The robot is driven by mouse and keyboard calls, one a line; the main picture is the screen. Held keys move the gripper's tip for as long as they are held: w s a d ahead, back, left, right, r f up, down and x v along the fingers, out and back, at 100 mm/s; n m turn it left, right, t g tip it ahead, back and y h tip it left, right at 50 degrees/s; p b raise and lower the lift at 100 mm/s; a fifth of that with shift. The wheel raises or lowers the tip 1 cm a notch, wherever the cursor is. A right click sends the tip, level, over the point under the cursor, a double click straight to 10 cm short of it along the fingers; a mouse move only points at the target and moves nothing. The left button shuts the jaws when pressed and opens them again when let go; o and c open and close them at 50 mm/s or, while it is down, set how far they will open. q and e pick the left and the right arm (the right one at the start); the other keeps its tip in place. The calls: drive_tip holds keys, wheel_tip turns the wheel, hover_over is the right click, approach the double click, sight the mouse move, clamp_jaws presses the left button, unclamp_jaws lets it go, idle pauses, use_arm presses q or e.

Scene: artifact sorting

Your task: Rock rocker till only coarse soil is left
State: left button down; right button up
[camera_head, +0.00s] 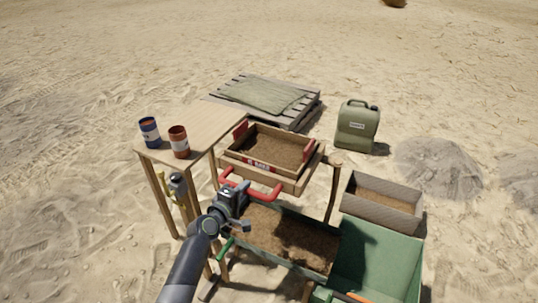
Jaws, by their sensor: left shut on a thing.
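The rocker (297,188) is a wooden tray on a wooden stand with red parts at its ends and a red handle (270,193) at its front. Brown soil (270,148) covers the inside of its tray; how coarse it is I cannot tell. My left gripper (236,189) is shut on the red handle at its left part. My right gripper is not in view. Below the rocker, a green-edged bin (330,230) holds brown soil (290,238).
A wooden table (200,128) with a blue can (149,132) and a red-brown can (179,142) stands left. A pallet (300,117) with a sack lies behind. A green jerrycan (357,127), a grey soil box (408,222) and a green container (385,262) are at right.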

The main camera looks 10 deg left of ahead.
use_arm(q)
drive_tip(key=shift+s+a+f, duration=0.25)
drive_tip(key=shift+s+f, duration=0.1)
drive_tip(key=shift+s, duration=0.4)
drive_tip(key=shift+s+a+f, duration=0.2)
drive_tip(key=shift+s+f, duration=0.15)
drive_tip(key=shift+s, duration=0.35)
drive_tip(key=c, duration=1.6)
unclamp_jaws()
drive_tip(key=shift+w, duration=0.1)
drive_tip(key=shift+o, duration=1.4)
drive_tip(key=shift+w, duration=0.15)
drive_tip(key=shift+r, duration=0.1)
drive_tip(key=p+v, duration=0.3)
drive_tip(key=v, duration=0.5)
drive_tip(key=shift+r, duration=0.25)
